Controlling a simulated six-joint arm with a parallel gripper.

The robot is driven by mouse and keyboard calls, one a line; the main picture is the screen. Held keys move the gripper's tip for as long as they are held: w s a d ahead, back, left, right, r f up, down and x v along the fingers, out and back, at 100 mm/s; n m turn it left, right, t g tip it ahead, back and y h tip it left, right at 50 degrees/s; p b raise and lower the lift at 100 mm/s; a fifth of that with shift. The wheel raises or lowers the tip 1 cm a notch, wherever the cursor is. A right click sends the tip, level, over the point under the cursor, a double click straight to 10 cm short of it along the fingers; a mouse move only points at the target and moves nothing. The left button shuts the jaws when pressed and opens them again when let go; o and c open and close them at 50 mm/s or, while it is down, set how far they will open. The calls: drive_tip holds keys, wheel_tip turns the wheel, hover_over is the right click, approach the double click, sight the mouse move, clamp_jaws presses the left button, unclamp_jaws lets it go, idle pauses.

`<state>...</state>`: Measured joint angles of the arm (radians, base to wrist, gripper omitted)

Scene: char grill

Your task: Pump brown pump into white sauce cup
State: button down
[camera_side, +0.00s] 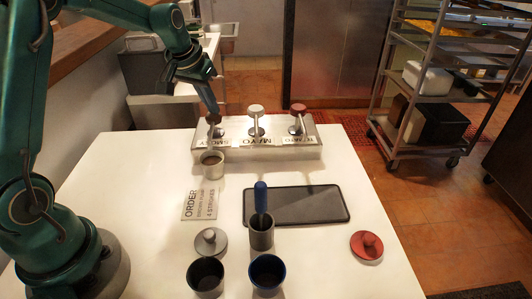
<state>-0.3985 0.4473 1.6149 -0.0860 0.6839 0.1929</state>
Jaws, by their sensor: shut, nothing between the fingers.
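The brown pump (215,127) stands at the left end of the pump box, above the label reading SMOKY. Its head sits lower in the picture than the other two pump heads. My gripper (213,113) is shut and empty, pointing down right at the top of the brown pump; it looks to be touching and partly hides the head. The white sauce cup (213,171) stands upright on the table in front of the brown pump, below its outlet side. Something brownish shows inside the cup's rim, but the amount is unclear.
A white-headed pump (256,110) and a red-headed pump (298,109) share the box (312,148). An order card (201,205) names the brown pump and several strokes. A dark tray (312,206), blue-handled tool in a holder (261,236), lids and two cups (206,279) lie nearer.

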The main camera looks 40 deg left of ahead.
drive_tip(key=shift+r, duration=1.4)
wheel_tip(320, 180, up, 6)
idle(0.3)
drive_tip(key=s+d+r+m+t, duration=0.25)
drive_tip(key=s+d+r, duration=0.35)
drive_tip(key=s+d, duration=0.45)
drive_tip(key=s+d+f+g+h, duration=0.1)
drive_tip(key=s+d+f, duration=0.2)
drive_tip(key=s+f, duration=0.6)
drive_tip(key=shift+s+d+f, duration=0.35)
drive_tip(key=shift+s, duration=0.75)
